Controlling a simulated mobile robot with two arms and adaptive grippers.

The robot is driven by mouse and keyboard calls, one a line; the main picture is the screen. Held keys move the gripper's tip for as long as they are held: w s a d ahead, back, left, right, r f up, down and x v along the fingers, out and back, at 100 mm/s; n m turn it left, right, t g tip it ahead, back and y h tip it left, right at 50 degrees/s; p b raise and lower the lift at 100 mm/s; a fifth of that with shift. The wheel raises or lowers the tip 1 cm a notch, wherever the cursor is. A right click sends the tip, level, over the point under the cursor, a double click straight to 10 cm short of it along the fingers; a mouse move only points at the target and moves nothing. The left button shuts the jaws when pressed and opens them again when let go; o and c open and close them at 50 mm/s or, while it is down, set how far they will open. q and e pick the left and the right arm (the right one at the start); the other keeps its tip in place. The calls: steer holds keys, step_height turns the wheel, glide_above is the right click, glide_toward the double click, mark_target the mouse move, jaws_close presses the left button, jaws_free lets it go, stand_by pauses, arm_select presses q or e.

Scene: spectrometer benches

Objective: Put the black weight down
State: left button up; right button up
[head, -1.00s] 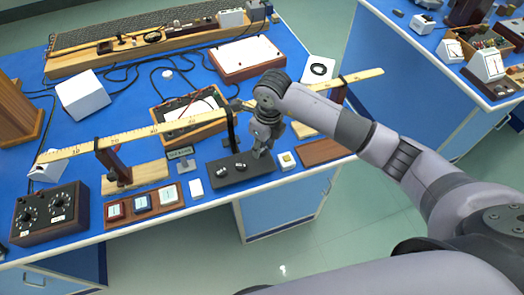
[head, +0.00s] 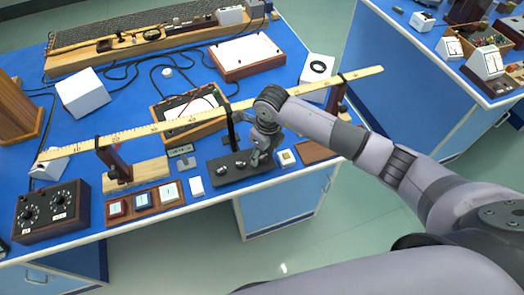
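My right gripper (head: 256,161) points down over the right part of a black tray (head: 245,177) near the front edge of the blue bench. Its fingers are small and dark here, so I cannot tell whether they are open or shut, or whether a black weight is between them. Two small dark weights with light glints, one at the left (head: 222,171) and one closer to the gripper (head: 240,164), stand on the tray. My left gripper is not in view.
A long wooden ruler beam (head: 140,129) crosses behind the tray on stands. A white block (head: 196,187) is left of the tray, and a small cream-topped block (head: 286,158) is right of it. A dial box (head: 50,213) sits at the front left.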

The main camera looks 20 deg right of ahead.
mark_target(266, 157)
steer(key=shift+r, duration=0.1)
steer(key=shift+r, duration=0.2)
step_height(266, 157, up, 12)
steer(key=s+b, duration=0.1)
steer(key=b, duration=0.1)
steer(key=shift+d+f, duration=0.2)
steer(key=shift+d, duration=0.25)
